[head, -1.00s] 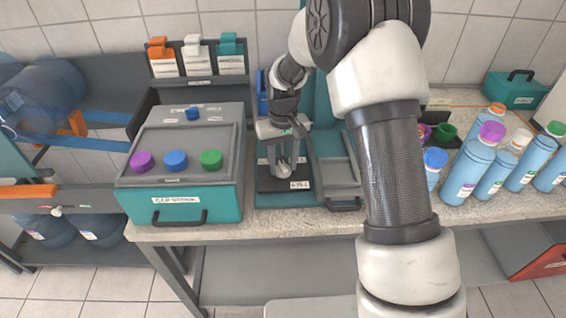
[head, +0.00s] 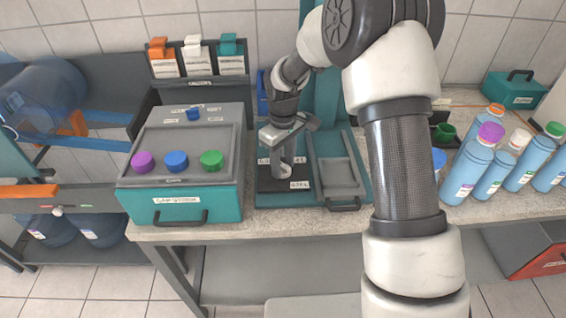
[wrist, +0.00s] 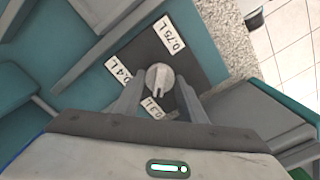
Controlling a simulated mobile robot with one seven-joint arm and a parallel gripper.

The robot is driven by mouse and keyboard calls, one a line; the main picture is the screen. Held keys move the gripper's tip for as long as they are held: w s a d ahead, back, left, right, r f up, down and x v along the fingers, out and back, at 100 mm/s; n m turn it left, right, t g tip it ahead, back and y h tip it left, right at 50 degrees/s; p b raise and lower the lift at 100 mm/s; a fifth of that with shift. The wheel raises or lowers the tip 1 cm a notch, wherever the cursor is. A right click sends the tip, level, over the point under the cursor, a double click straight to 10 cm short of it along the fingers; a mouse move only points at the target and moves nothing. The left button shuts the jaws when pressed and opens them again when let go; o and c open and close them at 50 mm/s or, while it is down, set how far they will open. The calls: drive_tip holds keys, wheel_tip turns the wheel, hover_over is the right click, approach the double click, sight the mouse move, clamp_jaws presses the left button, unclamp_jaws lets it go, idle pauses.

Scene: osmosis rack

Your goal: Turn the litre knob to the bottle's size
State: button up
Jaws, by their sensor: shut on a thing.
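The litre knob (wrist: 158,77) is a round grey dial on a dark plate (wrist: 205,78) in the wrist view. White labels stand around it: 0.75 L (wrist: 170,34) at upper right, 0.4 L (wrist: 119,72) at left, and a lower one (wrist: 153,106) that looks like 0.3 L, partly hard to read. A raised ridge on the knob runs toward the lower label. My gripper (wrist: 160,88) is shut on the knob, one finger on each side. In the head view my gripper (head: 283,165) reaches down to the plate and hides most of the knob.
A teal cap station (head: 226,201) with purple, blue and green caps stands left of the knob plate. A grey tray (head: 338,176) lies just right of it. Several blue bottles (head: 468,172) with coloured caps stand at the right, partly behind my arm.

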sight(283, 165)
drive_tip(key=shift+r, duration=0.1)
drive_tip(key=o, duration=1.1)
drive_tip(key=shift+c, duration=0.2)
wheel_tip(283, 165, up, 17)
drive_tip(key=p, duration=0.1)
drive_tip(key=shift+r, duration=0.2)
drive_tip(key=s+d+r+m+t+p, duration=0.1)
drive_tip(key=s+d+r+m+p, duration=0.15)
drive_tip(key=s+r, duration=0.4)
drive_tip(key=s+d+r+m+t+p, duration=0.1)
drive_tip(key=s+d+r+t+p, duration=0.1)
drive_tip(key=s+d+r, duration=0.4)
drive_tip(key=s+d+r+m+t+p, duration=0.1)
drive_tip(key=s+r+m, duration=0.1)
drive_tip(key=s, duration=0.5)
drive_tip(key=s+d+r+m+t+p, duration=0.1)
drive_tip(key=s+r+m+p, duration=0.1)
drive_tip(key=s, duration=0.5)
drive_tip(key=shift+s+d+r+m+t, duration=0.2)
drive_tip(key=shift+s+m+t, duration=0.1)
drive_tip(key=shift+m, duration=0.55)
